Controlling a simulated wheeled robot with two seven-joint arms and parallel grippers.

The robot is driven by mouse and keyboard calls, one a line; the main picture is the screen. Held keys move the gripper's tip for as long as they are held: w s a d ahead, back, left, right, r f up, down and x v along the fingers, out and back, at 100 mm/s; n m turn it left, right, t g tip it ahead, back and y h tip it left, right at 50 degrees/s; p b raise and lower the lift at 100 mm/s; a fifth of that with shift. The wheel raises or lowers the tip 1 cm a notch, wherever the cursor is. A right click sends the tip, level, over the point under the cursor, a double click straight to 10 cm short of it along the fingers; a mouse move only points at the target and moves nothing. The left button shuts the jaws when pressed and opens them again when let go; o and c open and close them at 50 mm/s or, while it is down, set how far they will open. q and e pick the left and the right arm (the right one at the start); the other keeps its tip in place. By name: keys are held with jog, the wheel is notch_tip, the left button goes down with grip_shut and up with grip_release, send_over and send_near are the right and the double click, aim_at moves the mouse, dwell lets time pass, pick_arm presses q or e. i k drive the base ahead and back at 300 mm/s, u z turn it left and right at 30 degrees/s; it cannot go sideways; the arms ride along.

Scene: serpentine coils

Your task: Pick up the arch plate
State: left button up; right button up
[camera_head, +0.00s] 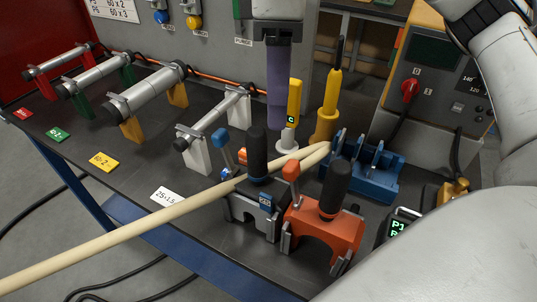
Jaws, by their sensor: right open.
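Two arch-shaped pieces with black knobs stand side by side on the dark bench. One is orange with a red lever (341,230); the other is grey with a blue tag (240,208). I cannot tell which one is the arch plate. My right gripper (279,122) hangs down from the top, above and behind both pieces and apart from them. Its fingers are seen edge-on, one hiding the other, and nothing shows held in them. My left gripper is not in view.
A long pale tube (120,239) crosses the bench from lower left to a blue slotted fixture (376,182). Yellow posts (325,118) stand behind. Several coil stands (135,100) fill the left. A control box (430,95) and my white right arm (440,260) crowd the right.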

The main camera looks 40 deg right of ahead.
aim_at(238, 205)
jog(key=z, duration=0.85)
